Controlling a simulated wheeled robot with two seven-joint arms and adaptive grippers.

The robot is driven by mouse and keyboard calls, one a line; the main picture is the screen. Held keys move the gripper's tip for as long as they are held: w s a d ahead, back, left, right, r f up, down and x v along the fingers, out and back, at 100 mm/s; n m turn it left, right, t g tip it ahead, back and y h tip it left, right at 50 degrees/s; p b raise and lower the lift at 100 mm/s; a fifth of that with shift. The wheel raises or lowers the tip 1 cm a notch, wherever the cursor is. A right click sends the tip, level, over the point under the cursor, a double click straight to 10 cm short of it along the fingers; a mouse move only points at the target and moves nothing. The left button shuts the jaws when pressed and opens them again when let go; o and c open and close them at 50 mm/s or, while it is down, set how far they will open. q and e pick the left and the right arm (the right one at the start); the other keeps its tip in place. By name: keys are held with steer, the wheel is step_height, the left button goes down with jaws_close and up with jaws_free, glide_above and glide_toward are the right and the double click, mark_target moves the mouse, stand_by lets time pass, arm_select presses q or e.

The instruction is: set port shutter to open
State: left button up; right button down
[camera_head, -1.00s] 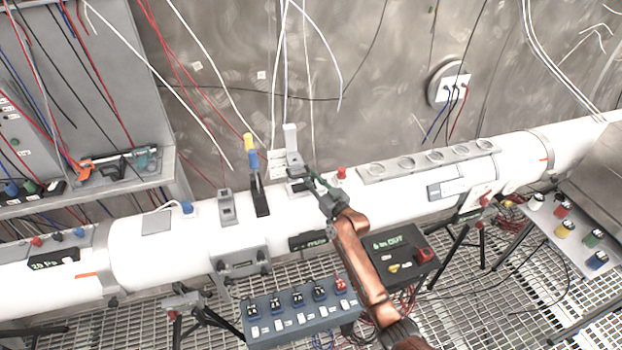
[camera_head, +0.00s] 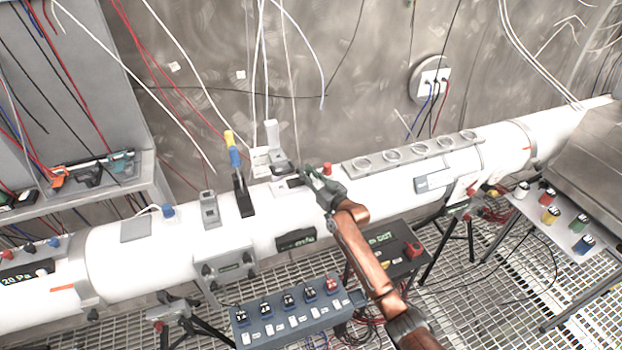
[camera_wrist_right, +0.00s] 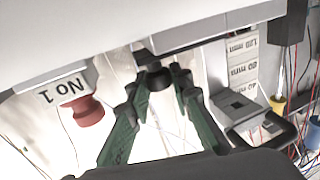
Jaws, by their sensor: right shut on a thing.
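My right gripper (camera_head: 311,174) reaches over the white tube (camera_head: 170,255) from the front right. In the right wrist view its green fingers (camera_wrist_right: 163,88) are shut on a small black knob (camera_wrist_right: 155,74). The knob hangs from a dark strip (camera_wrist_right: 185,48) under a pale housing, which seems to be the port shutter's slide. In the head view a pale plate with a dark slot (camera_head: 286,187) lies just left of the fingers. The knob is hidden there by the gripper. Whether the shutter stands open or shut cannot be told. My left gripper is not in view.
A red knob (camera_wrist_right: 85,110) beside a "No 1" label is close to the fingers. A grey bracket (camera_wrist_right: 240,105) and millimetre labels (camera_wrist_right: 242,72) stand on the other side. A switch box (camera_head: 290,318) is below.

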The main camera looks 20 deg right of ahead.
steer(key=shift+d, duration=0.2)
steer(key=c, duration=1.7)
jaws_free()
steer(key=shift+d, duration=0.1)
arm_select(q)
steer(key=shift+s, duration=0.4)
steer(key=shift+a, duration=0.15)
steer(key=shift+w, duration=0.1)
arm_select(e)
steer(key=v, duration=1.2)
